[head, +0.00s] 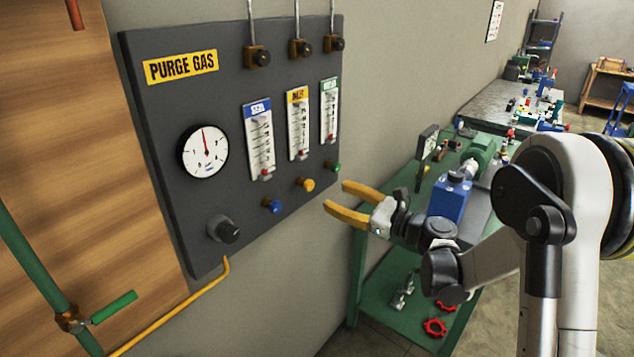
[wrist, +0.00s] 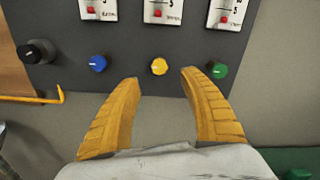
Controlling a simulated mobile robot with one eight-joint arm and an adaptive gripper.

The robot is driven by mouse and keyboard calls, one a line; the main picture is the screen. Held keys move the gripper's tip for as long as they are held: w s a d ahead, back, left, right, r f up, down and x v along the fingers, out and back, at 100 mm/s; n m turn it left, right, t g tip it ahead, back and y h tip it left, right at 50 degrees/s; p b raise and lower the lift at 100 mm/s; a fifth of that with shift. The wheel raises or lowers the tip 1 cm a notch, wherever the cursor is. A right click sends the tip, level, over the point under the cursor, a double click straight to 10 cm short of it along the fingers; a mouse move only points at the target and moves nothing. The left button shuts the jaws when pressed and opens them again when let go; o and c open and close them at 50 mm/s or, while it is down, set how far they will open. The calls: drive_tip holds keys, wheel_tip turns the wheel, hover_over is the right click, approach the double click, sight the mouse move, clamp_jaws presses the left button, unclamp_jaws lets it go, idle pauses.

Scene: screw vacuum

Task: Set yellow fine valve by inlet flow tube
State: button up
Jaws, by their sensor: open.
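The yellow fine valve (head: 306,184) is a small round knob on the dark purge gas panel (head: 215,190), below the yellow-labelled inlet flow tube (head: 298,124). The tube's red float sits low in its scale. In the wrist view the yellow valve (wrist: 159,66) lies between my fingertips in the picture, a little beyond them. The inlet tube's lower end (wrist: 168,12) shows above it, cut off by the frame. My gripper (head: 334,201) has two yellow fingers, open and empty. It is in front of the panel, to the right of and below the yellow valve, apart from it.
A blue knob (head: 271,205) and a green knob (head: 332,167) flank the yellow valve closely. A black knob (head: 224,229) and a round gauge (head: 203,151) are on the panel's left. A green cart (head: 400,305) with equipment stands at right.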

sight(311, 185)
drive_tip(key=b+x, duration=0.1)
drive_tip(key=x, duration=0.8)
drive_tip(key=shift+w+a+b, duration=0.15)
drive_tip(key=shift+a+b, duration=0.15)
drive_tip(key=shift+b, duration=0.1)
clamp_jaws()
